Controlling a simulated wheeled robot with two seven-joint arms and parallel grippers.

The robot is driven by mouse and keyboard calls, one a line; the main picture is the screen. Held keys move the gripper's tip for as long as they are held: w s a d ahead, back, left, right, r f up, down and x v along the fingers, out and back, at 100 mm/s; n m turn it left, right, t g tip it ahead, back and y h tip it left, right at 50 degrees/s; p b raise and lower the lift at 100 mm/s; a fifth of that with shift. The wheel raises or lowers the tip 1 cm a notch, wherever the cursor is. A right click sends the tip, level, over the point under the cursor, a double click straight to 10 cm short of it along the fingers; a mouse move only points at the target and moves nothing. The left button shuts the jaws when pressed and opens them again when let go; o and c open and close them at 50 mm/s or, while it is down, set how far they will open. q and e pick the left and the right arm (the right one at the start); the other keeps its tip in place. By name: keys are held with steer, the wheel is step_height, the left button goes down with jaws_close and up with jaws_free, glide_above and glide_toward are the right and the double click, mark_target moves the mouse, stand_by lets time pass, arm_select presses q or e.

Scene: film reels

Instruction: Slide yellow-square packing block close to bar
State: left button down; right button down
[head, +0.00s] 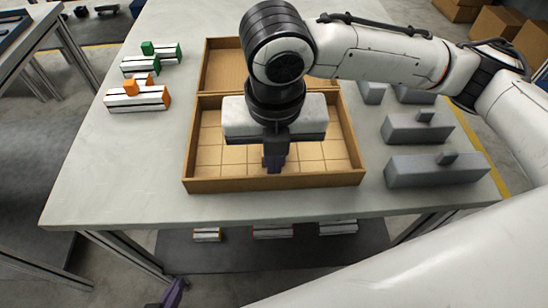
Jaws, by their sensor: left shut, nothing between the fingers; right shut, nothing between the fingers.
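A pale block with yellowish ends (207,234) shows below the table's front edge, low and left of centre. I cannot make out a yellow square on it, and I cannot tell if it is the yellow-square packing block. No separate bar is clear; a wooden divider (212,94) crosses the open wooden box (275,184). My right gripper (275,163) is shut and empty over the box's front compartment, hiding part of its gridded floor. My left gripper (174,293) is shut and empty at the bottom edge, below the table's front; only its purple tip shows.
A green-marked block (151,63) and an orange-marked block (137,98) lie at the table's left. Several grey knobbed blocks, including a large one (430,169), stand to the right. Two more pale blocks (272,232) (338,228) lie below. The table's front left (110,190) is clear.

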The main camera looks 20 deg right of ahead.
arm_select(q)
steer(key=shift+w+r, duration=0.15)
steer(key=shift+w, duration=0.05)
arm_select(e)
steer(key=shift+w, duration=0.1)
steer(key=shift+w+d, duration=0.1)
steer(key=shift+w, duration=0.2)
steer(key=shift+w+d+p, duration=0.3)
steer(key=shift+w+p, duration=0.05)
steer(key=shift+w, duration=0.45)
steer(key=shift+w+d+p, duration=0.25)
steer(key=shift+w+p, duration=0.1)
steer(key=shift+w, duration=0.6)
steer(key=shift+w+d, duration=0.2)
steer(key=shift+w, duration=0.45)
steer(key=shift+w+d+p, duration=0.15)
steer(key=shift+w+p, duration=0.25)
steer(key=shift+w, duration=0.15)
arm_select(q)
step_height(320, 180, up, 2)
steer(key=shift+w+r, duration=0.15)
steer(key=shift+r, duration=0.1)
steer(key=shift+r, duration=0.1)
arm_select(e)
steer(key=shift+s, duration=0.15)
